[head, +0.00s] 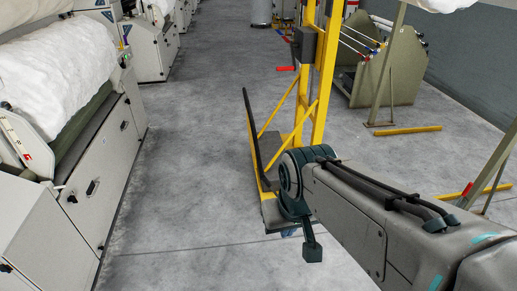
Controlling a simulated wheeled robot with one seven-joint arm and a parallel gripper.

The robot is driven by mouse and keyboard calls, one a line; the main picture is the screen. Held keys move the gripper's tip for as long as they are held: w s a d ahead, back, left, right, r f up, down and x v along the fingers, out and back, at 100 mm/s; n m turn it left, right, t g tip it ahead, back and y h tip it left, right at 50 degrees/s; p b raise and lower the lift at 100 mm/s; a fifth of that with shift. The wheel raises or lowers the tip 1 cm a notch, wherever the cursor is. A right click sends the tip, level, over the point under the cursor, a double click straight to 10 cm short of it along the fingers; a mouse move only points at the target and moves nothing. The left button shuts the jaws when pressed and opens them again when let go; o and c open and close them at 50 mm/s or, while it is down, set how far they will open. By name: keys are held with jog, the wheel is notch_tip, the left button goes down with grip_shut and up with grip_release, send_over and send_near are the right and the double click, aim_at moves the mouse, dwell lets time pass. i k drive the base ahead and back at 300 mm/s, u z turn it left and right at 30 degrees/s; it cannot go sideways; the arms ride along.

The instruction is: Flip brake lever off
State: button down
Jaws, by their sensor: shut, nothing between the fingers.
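A yellow wheeled lifting frame (322,80) stands ahead of me, with a dark upright plate along its left side. A small red lever-like part (286,68) shows beside its mast; I cannot tell whether it is the brake lever. My arm reaches in from the lower right. The dark end piece of my gripper (312,252) hangs below the arm's ringed joint, shut and empty, in front of the frame's base. It appears apart from the red part. The arm hides part of the frame's base.
Carding machines (95,165) with white fibre rolls line the left. A rack (385,75) with thin rods stands at the back right, and yellow floor bars (408,130) lie nearby. The grey floor (190,130) between the machines and the frame is clear.

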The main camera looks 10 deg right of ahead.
aim_at(266, 181)
jog(key=z, duration=0.35)
jog(key=i, duration=1.35)
jog(key=z, duration=0.35)
